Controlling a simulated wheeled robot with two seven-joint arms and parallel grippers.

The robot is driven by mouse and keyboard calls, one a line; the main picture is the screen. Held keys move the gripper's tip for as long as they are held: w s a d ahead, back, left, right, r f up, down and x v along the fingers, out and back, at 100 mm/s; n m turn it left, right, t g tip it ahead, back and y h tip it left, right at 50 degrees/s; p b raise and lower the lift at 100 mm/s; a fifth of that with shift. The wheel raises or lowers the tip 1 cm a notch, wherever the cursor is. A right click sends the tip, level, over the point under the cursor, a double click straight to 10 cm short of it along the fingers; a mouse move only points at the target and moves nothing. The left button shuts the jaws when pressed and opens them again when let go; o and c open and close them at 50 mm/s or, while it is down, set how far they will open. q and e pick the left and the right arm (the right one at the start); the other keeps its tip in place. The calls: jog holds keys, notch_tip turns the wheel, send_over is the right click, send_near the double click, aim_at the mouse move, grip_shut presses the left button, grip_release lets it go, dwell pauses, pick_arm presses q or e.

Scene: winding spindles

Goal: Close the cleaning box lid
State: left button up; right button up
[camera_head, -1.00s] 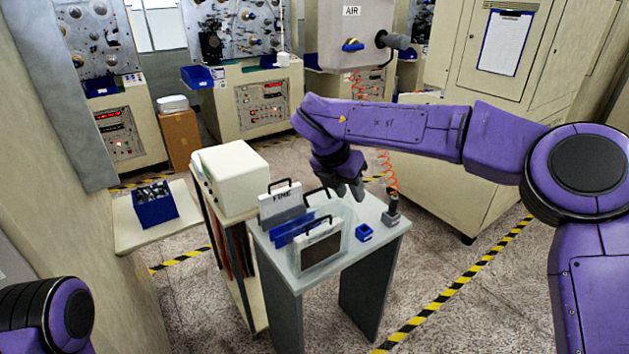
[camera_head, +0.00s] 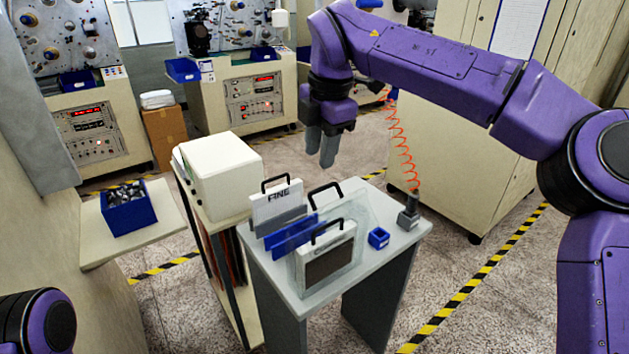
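A small grey table (camera_head: 378,258) stands in the middle. On it is a clear-walled box (camera_head: 296,272) with a black-handled panel with a dark window (camera_head: 330,262) at its front. A white panel marked FINE (camera_head: 277,203) and a blue panel (camera_head: 294,238) stand beside it. Another black handle rises behind the front panel. I cannot tell for sure which part is the cleaning box lid. My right gripper (camera_head: 322,148) hangs above and behind the table, fingers down, holding nothing visible. Its finger gap is unclear. My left gripper is out of view.
A small blue holder (camera_head: 378,238) and a grey stand (camera_head: 409,213) with a red coiled hose (camera_head: 403,150) are at the table's right. A cream box (camera_head: 218,175) sits on a cart at left. A blue bin (camera_head: 130,212) is on a side shelf.

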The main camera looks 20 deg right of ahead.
aim_at(318, 189)
jog(key=f, duration=0.4)
jog(key=w+f+p, duration=0.1)
jog(key=f, duration=0.1)
jog(key=shift+f, duration=0.25)
jog(key=shift+w+a+f, duration=0.1)
jog(key=shift+w+f, duration=0.05)
jog(key=shift+f, duration=0.35)
grip_shut()
dwell(0.6)
